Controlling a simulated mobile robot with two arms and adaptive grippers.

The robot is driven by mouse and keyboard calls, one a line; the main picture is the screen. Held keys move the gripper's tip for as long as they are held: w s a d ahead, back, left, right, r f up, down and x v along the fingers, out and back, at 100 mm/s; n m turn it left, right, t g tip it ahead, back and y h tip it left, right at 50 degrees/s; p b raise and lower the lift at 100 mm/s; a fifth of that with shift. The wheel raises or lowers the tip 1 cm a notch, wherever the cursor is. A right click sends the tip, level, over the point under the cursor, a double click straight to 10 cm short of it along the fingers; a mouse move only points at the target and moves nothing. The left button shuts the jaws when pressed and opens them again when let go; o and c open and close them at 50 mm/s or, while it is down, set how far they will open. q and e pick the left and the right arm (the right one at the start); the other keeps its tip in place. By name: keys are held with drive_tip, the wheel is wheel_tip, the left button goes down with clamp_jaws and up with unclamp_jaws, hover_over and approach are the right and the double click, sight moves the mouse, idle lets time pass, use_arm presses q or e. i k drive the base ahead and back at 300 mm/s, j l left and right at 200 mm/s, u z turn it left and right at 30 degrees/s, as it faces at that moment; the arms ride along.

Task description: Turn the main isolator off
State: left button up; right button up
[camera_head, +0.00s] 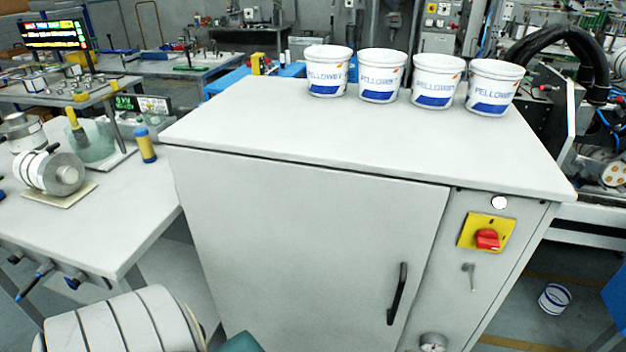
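The main isolator is a red rotary knob (487,240) on a yellow plate (470,229). It sits on the narrow right front panel of a pale grey cabinet (300,240), near the top. The knob's grip looks roughly level across the plate, but it is too small to read any position marks. Nothing covers the isolator. Neither of my grippers shows in the head view, so I cannot see whether they hold anything.
Several white labelled tubs (328,72) stand along the back of the cabinet top. Below the isolator are a small key-like latch (470,276) and a round fitting (433,342). A black door handle (397,294) protrudes to its left. A tub (554,298) lies on the floor at right.

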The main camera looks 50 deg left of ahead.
sight(486, 239)
drive_tip(key=k+l+u, duration=0.1)
drive_tip(key=l+u, duration=0.2)
drive_tip(key=u, duration=0.15)
drive_tip(key=k+l+u, duration=0.15)
drive_tip(key=l+u, duration=0.15)
drive_tip(key=u, duration=0.15)
drive_tip(key=k+l+u, duration=0.15)
drive_tip(key=u, duration=0.3)
drive_tip(key=k+l+u, duration=0.1)
drive_tip(key=k+l, duration=0.3)
drive_tip(key=k+l+u, duration=0.1)
drive_tip(key=k+l, duration=0.2)
drive_tip(key=k, duration=0.2)
drive_tip(key=i+l+u, duration=0.25)
drive_tip(key=i+l, duration=0.25)
drive_tip(key=l, duration=0.25)
drive_tip(key=i+l+u, duration=0.15)
drive_tip(key=l, duration=0.25)
drive_tip(key=i+l+u, duration=0.1)
drive_tip(key=i+l, duration=0.2)
drive_tip(key=l, duration=0.1)
